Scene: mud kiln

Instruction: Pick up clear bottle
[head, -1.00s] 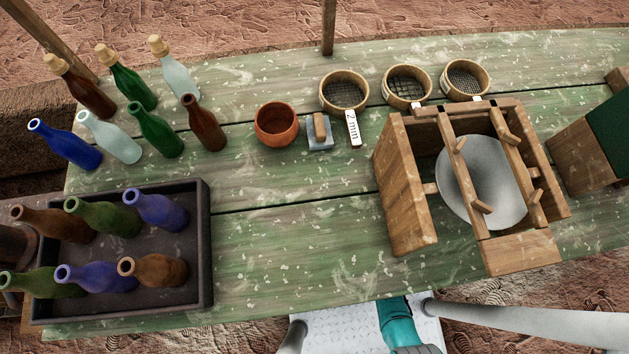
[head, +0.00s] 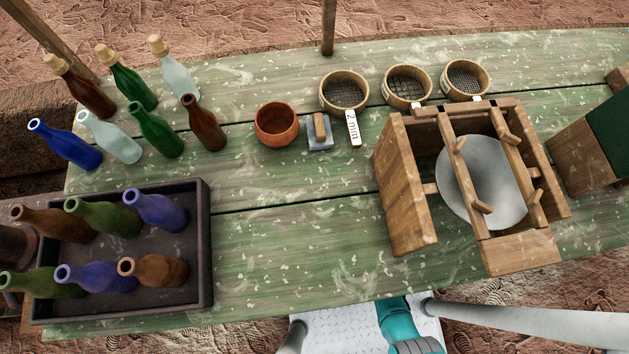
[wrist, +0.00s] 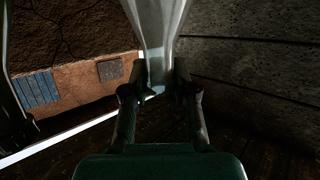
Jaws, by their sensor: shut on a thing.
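In the wrist view my gripper (wrist: 157,92) is shut on a pale, glassy clear bottle (wrist: 156,30). The bottle is between the two dark fingers and runs out of the top of the picture, so its far end is hidden. In the head view my gripper and this bottle do not show. Two other clear bottles stand on the green table (head: 290,240): an uncorked one (head: 112,140) in the front row and a corked one (head: 178,75) in the back row.
Blue, green and brown bottles stand around the clear ones. A dark tray (head: 204,250) at the lower left holds several coloured bottles. A clay pot (head: 277,124), round sieves (head: 345,92) and a wooden frame (head: 405,190) with a pale bowl stand farther right. The table's front middle is clear.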

